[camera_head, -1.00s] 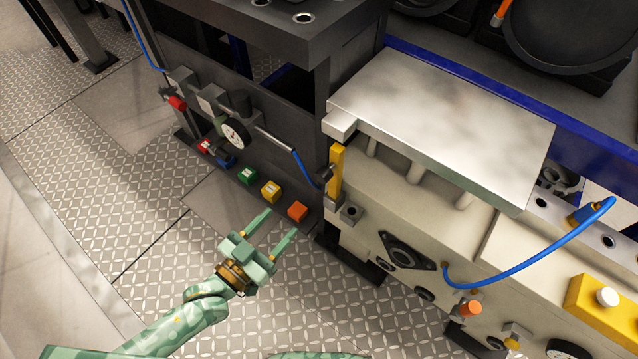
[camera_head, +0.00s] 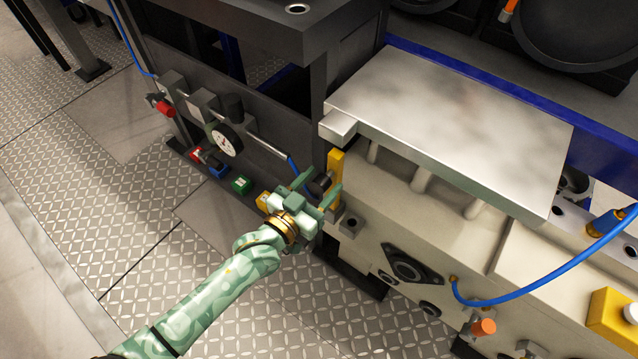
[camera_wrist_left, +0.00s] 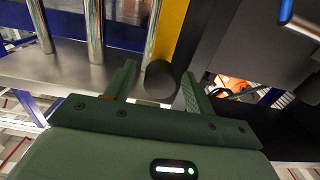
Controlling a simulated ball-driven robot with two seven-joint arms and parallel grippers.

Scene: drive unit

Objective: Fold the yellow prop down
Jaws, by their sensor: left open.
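The yellow prop (camera_head: 335,168) stands upright under the front left corner of the raised metal plate (camera_head: 450,130). A dark round knob (camera_head: 318,184) sticks out from the prop. My left gripper (camera_head: 318,187) is open at the prop, with its fingers on either side of the knob. In the left wrist view, the yellow prop (camera_wrist_left: 172,30) rises behind the dark knob (camera_wrist_left: 159,79), which sits between the two open green fingers (camera_wrist_left: 155,88). I cannot tell whether either finger touches the knob. My right gripper is not in view.
A dark machine frame with a gauge (camera_head: 226,140) stands to the left. Coloured blocks, including a green one (camera_head: 241,184), lie along its foot. A blue hose (camera_head: 560,280) loops in front of the pale housing at right. Tread-plate floor (camera_head: 190,270) is open at lower left.

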